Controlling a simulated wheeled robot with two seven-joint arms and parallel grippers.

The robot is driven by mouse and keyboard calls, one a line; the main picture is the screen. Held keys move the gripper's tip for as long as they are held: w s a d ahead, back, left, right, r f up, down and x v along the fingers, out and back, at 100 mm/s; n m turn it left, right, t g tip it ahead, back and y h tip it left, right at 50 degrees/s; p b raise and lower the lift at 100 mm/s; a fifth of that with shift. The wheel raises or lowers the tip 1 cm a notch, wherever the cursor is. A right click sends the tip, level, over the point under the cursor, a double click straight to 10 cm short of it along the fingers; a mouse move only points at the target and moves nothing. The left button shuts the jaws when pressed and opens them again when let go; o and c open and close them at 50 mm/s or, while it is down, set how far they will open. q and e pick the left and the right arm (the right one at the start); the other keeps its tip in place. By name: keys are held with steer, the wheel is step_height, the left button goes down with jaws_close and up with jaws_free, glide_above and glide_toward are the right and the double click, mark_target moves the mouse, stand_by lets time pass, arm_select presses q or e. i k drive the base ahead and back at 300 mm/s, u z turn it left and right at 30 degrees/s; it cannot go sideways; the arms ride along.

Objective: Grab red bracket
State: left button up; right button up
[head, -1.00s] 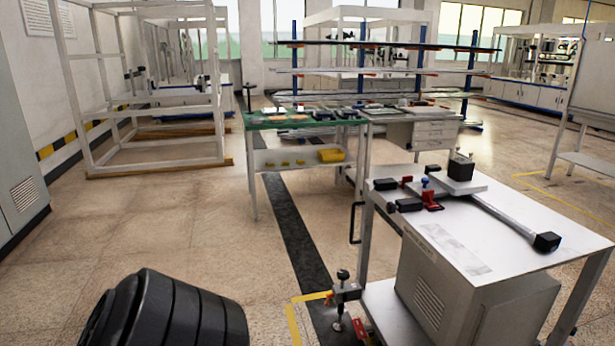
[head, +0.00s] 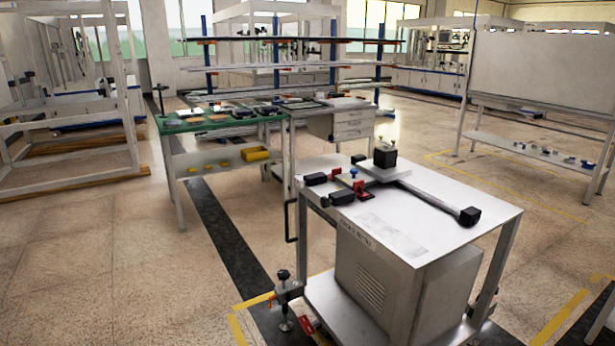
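A small red part (head: 363,190) sits on the white top of the wheeled cart (head: 450,215), near its left edge, beside black blocks. A second, smaller red part (head: 335,174) lies just behind it, also among black pieces. I cannot tell from this distance which one is the red bracket. A blue-topped piece (head: 353,171) is close to both. Neither of my grippers is in view.
A black block on a light plate (head: 385,157) and a long bar with a black end (head: 468,216) share the cart top. A clamp (head: 285,287) juts from the cart's lower left. A green-topped bench (head: 212,124) stands behind. Floor at left is clear.

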mark_target(336, 171)
steer(key=u, duration=1)
steer(key=i, duration=4.85)
steer(key=z, duration=3.1)
